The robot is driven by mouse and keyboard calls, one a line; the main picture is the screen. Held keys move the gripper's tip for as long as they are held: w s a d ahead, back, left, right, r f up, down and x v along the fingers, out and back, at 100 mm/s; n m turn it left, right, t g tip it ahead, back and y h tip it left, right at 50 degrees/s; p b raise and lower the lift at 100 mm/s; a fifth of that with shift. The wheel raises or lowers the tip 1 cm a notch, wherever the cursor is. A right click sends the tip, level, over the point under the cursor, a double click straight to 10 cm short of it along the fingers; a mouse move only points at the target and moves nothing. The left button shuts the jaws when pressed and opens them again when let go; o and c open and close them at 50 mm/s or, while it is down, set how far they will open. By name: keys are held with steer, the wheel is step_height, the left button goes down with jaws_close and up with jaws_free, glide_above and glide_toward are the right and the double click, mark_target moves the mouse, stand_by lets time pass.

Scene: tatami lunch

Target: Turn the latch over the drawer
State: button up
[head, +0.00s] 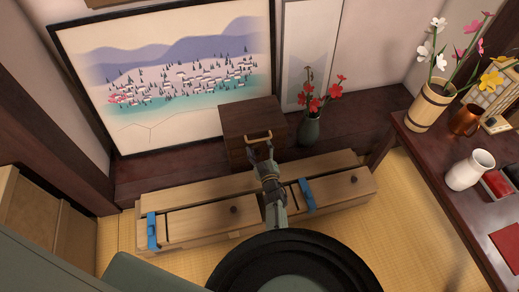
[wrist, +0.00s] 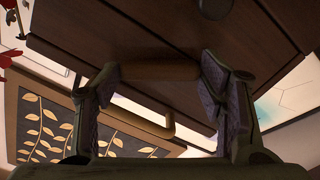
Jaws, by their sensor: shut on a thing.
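The dark wooden box with the drawer (head: 238,122) stands on the dark ledge by the wall. A pale brown handle-like piece (head: 258,136) shows on its front in the head view. My gripper (head: 262,153) reaches up to this front. A round dark knob (wrist: 213,7) sits on the planked dark face (wrist: 120,38). My fingers hide the bar's ends.
A long pale wooden box (head: 212,221) with blue clips (head: 152,231) lies below, under my arm. A vase with red flowers (head: 310,127) stands close right of the dark box. A low table (head: 432,157) is at the right. Tatami (head: 365,235) lies between.

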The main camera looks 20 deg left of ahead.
steer(key=shift+n, duration=0.5)
steer(key=o, duration=1.2)
steer(key=shift+c, duration=0.2)
